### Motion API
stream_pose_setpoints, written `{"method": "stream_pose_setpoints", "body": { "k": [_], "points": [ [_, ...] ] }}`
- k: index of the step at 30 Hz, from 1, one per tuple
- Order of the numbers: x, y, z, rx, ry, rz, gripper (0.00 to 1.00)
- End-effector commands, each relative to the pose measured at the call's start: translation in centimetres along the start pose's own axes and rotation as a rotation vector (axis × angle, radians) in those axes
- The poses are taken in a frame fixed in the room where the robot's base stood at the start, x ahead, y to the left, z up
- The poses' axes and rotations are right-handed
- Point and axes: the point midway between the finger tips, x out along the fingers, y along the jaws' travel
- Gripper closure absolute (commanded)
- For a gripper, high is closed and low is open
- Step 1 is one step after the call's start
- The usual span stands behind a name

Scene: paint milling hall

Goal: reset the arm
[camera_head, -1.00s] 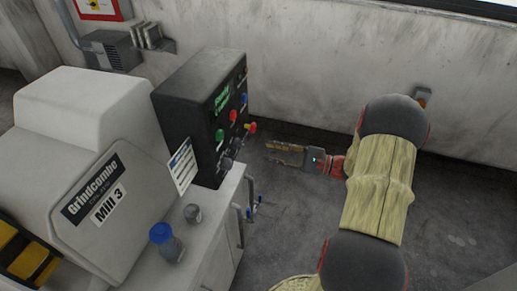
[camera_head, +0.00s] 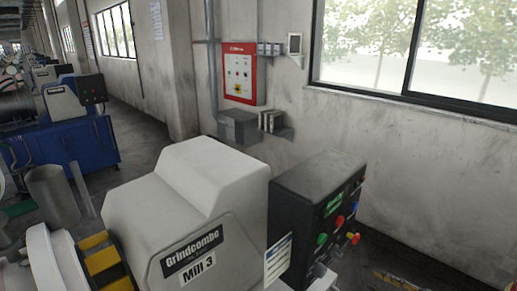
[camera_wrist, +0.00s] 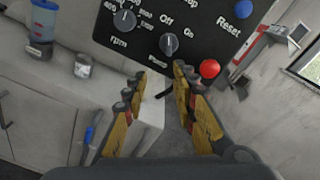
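My gripper (camera_wrist: 160,75) is open and empty in the wrist view, its two yellow-and-black fingers apart. It points at the black control box (camera_wrist: 195,25) with its labelled knobs, a red button (camera_wrist: 209,68) and a blue Reset button (camera_wrist: 243,9). No contact with the box is visible. The rest of my arm is out of that view.
The white Mill 3 machine (camera_head: 190,195) stands beside the control box. A red-framed panel (camera_head: 239,73) hangs on the wall (camera_head: 430,160). Floor shows between cabinet and wall.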

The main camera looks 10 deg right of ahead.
Motion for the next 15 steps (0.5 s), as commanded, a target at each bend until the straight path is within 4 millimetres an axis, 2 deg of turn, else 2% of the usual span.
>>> {"method": "stream_pose_setpoints", "body": {
  "k": [3, 6, 12, 15],
  "points": [
    [0.0, 4.6, -1.3, 0.037, 0.062, 0.123, 0.73],
    [-1.0, 8.6, -1.1, 0.023, 0.139, 0.282, 0.73],
    [-2.3, 14.8, 2.3, -0.174, 0.281, 0.671, 0.73],
    [-3.3, 16.6, 4.5, -0.339, 0.349, 0.871, 0.73]
  ]
}}
